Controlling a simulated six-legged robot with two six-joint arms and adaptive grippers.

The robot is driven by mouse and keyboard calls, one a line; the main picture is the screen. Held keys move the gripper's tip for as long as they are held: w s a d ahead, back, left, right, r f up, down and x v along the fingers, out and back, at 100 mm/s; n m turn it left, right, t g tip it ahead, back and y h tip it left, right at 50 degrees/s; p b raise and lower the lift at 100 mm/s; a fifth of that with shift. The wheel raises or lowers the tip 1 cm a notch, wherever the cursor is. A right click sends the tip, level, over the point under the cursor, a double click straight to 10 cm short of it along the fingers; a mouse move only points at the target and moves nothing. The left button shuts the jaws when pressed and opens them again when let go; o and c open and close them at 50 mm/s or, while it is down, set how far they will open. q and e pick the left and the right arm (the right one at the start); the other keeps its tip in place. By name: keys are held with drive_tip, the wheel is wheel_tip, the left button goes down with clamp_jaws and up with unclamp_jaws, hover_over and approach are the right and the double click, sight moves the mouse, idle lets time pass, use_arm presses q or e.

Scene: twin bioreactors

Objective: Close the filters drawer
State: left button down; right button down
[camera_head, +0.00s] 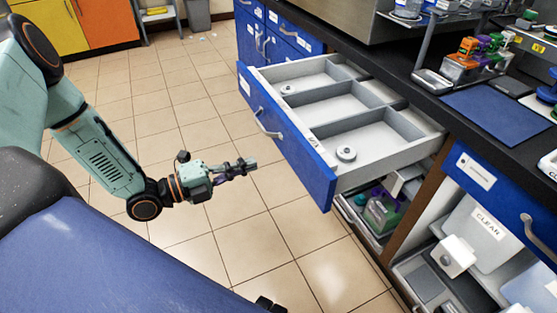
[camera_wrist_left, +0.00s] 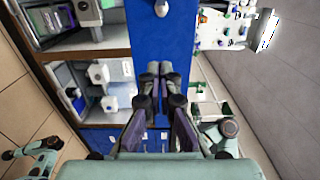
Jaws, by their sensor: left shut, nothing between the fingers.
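The filters drawer (camera_head: 262,112) is pulled out from the blue cabinet under the counter in the head view. Its grey inside has several compartments, with small round discs in two of them. Its blue front has a silver handle (camera_head: 264,126). My left gripper (camera_head: 250,163) is shut and empty, to the left of the drawer front and apart from it, over the floor in the picture. In the left wrist view the shut fingers (camera_wrist_left: 160,68) point at a blue panel (camera_wrist_left: 158,45) that looks like the drawer front.
The black counter (camera_head: 405,85) above holds a blue mat (camera_head: 497,112) and a rack of colored items (camera_head: 478,55). Below the drawer is an open shelf with bottles (camera_head: 383,213). Another blue drawer (camera_head: 487,178) is at the right. Tiled floor (camera_head: 160,105) is clear left of the drawer.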

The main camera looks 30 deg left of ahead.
sight(291, 151)
use_arm(q)
drive_tip(key=b+x, duration=0.3)
drive_tip(key=x, duration=0.4)
drive_tip(key=shift+f, duration=0.15)
drive_tip(key=shift+w+d+b, duration=0.35)
drive_tip(key=shift+w+b, duration=0.05)
drive_tip(key=shift+w, duration=0.2)
